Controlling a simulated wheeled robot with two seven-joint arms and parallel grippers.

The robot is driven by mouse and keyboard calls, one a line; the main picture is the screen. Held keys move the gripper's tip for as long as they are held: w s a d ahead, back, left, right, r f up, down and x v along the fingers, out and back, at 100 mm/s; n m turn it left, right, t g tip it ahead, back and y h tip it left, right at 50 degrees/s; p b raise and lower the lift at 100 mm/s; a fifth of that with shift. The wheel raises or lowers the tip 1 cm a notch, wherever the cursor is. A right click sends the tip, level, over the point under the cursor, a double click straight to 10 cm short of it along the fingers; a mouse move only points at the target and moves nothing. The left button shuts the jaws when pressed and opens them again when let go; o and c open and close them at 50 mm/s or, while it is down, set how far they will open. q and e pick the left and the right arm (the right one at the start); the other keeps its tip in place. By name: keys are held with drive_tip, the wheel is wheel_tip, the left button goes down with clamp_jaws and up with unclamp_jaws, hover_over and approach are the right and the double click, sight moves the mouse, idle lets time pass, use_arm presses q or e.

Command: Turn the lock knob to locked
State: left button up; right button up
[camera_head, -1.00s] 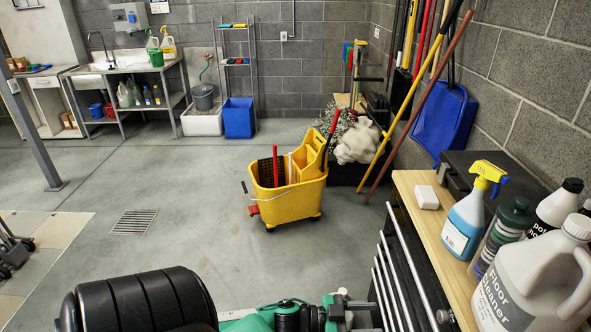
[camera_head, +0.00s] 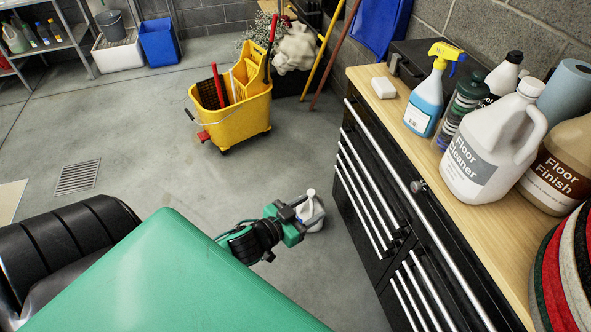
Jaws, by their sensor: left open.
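My left gripper (camera_head: 308,216) is open, low and to the left of the cabinet front, apart from the knob. A white bottle-like shape (camera_head: 311,206) shows at its jaws; I cannot tell whether it lies between them or behind them. My right gripper is not in view.
The wooden top (camera_head: 412,154) carries a blue spray bottle (camera_head: 427,98), a floor cleaner jug (camera_head: 490,150), a floor finish jug (camera_head: 560,170) and floor pads (camera_head: 570,265). Long silver handles (camera_head: 366,190) cross the cabinet front.

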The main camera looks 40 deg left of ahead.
use_arm(q)
drive_tip(key=s+g+y, duration=0.1)
drive_tip(key=s+f+n+g+y, duration=0.1)
drive_tip(key=y, duration=0.1)
drive_tip(key=shift+s+a+f+n, duration=0.1)
drive_tip(key=shift+s+a+n, duration=0.05)
drive_tip(key=shift+a+n, duration=0.2)
drive_tip(key=shift+f, duration=0.1)
idle(0.4)
drive_tip(key=s+a+f+g, duration=0.1)
drive_tip(key=s+f+g, duration=0.15)
drive_tip(key=f, duration=0.85)
drive_tip(key=s+a+f+g+y, duration=0.15)
drive_tip(key=s+f, duration=0.25)
drive_tip(key=f, duration=0.7)
drive_tip(key=s+a+f+g+h, duration=0.15)
drive_tip(key=s+f, duration=0.25)
drive_tip(key=f, duration=0.7)
drive_tip(key=s+d+f+g, duration=0.2)
drive_tip(key=s+f+g, duration=0.1)
drive_tip(key=s+f, duration=0.6)
drive_tip(key=s+d+f+g, duration=0.3)
drive_tip(key=s+f, duration=0.6)
drive_tip(key=s, duration=0.7)
drive_tip(key=shift+s+f+m+g+y, duration=0.35)
drive_tip(key=shift+s+m+g+y, duration=0.05)
drive_tip(key=shift+m+g, duration=0.05)
